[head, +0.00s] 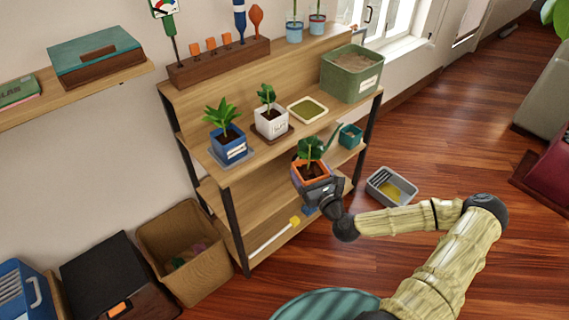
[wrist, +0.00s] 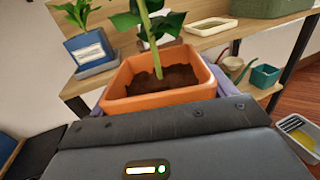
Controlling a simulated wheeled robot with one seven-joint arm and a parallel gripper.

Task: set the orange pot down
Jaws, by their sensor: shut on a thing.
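The orange pot (head: 311,174) holds dark soil and a green plant. It is held in the air in front of the wooden shelf unit's top board (head: 265,154). My gripper (head: 324,190) is shut on it from the front. In the wrist view the orange pot (wrist: 163,97) stands upright just beyond my gripper (wrist: 165,115); the fingertips are mostly hidden by the pot and the gripper body. On the top board stand a blue pot (head: 229,146) on a grey-blue saucer and a white pot (head: 270,123) on a brown saucer.
An empty pale dish (head: 307,112) and a large green planter (head: 350,75) are on the top board, right of the white pot. A small teal pot (head: 349,137) sits at the right on a lower board. A grey tray (head: 391,187) lies on the floor. Bare board shows along the front edge.

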